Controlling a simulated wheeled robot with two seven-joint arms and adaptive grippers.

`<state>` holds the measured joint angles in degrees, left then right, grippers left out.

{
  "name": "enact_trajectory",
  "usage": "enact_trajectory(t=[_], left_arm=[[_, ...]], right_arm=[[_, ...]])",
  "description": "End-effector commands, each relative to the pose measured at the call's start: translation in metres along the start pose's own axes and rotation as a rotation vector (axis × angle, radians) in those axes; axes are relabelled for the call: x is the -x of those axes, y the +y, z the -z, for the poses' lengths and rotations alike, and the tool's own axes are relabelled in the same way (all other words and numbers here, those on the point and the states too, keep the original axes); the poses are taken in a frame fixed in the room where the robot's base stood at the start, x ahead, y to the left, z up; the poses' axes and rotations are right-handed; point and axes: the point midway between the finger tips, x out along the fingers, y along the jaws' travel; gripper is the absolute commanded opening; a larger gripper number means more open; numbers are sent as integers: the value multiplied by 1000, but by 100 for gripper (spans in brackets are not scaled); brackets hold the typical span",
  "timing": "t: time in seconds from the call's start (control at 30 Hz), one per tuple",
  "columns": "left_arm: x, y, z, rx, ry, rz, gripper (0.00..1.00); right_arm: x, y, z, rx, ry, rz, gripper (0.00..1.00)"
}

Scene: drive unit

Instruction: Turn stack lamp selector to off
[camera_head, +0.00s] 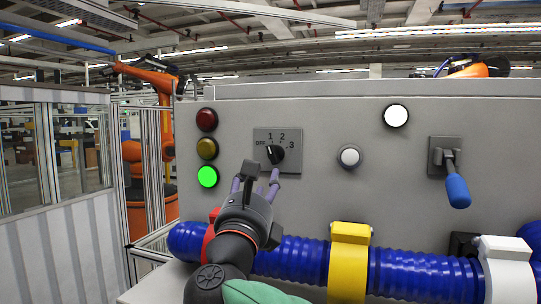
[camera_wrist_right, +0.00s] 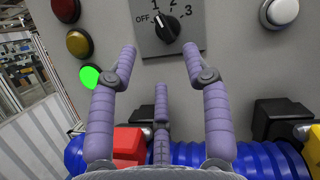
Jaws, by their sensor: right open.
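The selector is a black knob (camera_head: 276,153) on a grey plate (camera_head: 291,134) marked OFF, 1, 2 and 3, on the front of the grey panel. In the right wrist view the knob (camera_wrist_right: 167,28) shows at top centre, its white pointer tilted up-left, seemingly at 1. My right gripper (camera_head: 256,180) is open and empty, below and slightly left of the knob in the head view. In the right wrist view its purple fingers (camera_wrist_right: 160,62) stand apart, with the knob beyond and between the upper two tips. No contact with the knob is visible. My left gripper is out of view.
Left of the selector are dark red (camera_head: 206,119) and amber (camera_head: 207,148) lamps and a lit green lamp (camera_head: 207,176). A white button (camera_head: 349,157) and blue-handled lever (camera_head: 456,186) are to the right. A blue corrugated hose (camera_head: 300,262) runs below, with a yellow clamp (camera_head: 348,262).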

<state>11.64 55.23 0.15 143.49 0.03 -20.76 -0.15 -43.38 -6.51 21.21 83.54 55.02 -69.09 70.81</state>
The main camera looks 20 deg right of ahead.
Motion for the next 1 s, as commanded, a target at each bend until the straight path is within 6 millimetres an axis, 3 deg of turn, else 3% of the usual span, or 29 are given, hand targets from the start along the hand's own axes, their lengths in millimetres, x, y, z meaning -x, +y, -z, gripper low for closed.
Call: enact_trajectory(t=[0.5, 0.7, 1.0], left_arm=[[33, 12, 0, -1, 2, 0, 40], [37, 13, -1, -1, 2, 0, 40], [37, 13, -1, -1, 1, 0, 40]], right_arm=[[-84, -1, -1, 3, 1, 2, 49], [-98, 0, 0, 2, 1, 0, 49], [-100, 0, 1, 1, 1, 0, 49]])
